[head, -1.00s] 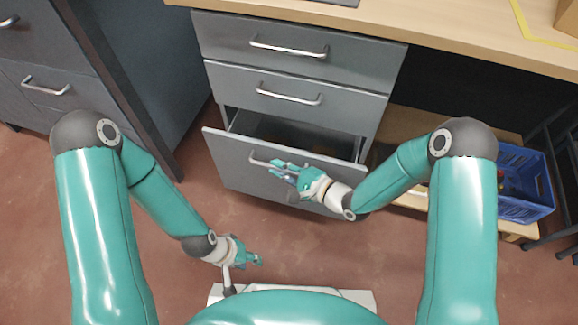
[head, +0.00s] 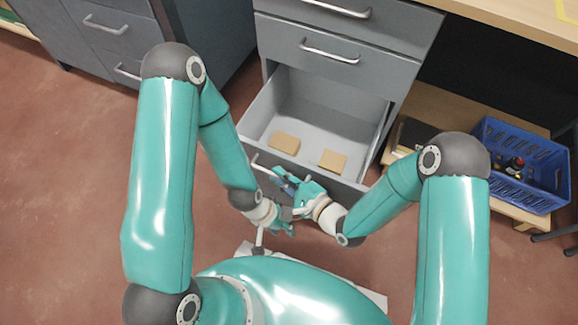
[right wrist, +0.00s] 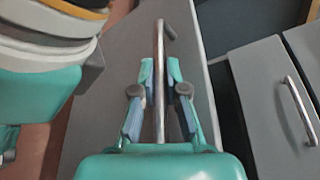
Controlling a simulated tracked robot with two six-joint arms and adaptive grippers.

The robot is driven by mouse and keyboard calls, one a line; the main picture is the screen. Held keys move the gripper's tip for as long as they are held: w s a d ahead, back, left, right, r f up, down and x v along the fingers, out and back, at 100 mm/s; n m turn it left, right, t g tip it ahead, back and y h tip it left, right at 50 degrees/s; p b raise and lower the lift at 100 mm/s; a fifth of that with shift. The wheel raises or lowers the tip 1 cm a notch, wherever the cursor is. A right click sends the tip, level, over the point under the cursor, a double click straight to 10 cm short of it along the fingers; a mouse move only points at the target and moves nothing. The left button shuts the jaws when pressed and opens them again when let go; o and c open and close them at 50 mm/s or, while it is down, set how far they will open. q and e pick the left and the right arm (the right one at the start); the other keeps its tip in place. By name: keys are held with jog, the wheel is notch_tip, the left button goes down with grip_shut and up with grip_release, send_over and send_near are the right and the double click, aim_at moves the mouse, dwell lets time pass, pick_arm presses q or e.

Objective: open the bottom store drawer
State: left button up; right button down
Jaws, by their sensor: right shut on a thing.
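The bottom store drawer (head: 330,97) is grey and stands pulled well out of its cabinet, below two closed drawers. Two small tan boxes, one (head: 285,142) on the left and one (head: 333,160) on the right, lie inside it. My right gripper (head: 282,180) is shut on the bar handle (head: 258,166) at the drawer front. In the right wrist view, the handle (right wrist: 160,45) runs between the fingers of that gripper (right wrist: 160,75). My left gripper (head: 287,229) is low, close beneath the right one; its fingers are too small to tell their state.
The middle drawer (head: 340,70) is shut above the open one. A blue crate (head: 515,165) with items stands on a low wooden shelf at the right. A wooden worktop (head: 510,35) is above. Another grey cabinet (head: 105,30) stands at the left. Red floor is free at the left.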

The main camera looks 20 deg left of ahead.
jog(key=shift+s+d+f, duration=0.15)
jog(key=shift+f, duration=0.05)
jog(key=c, duration=1.2)
grip_release()
jog(key=shift+r, duration=0.1)
jog(key=v, duration=1.2)
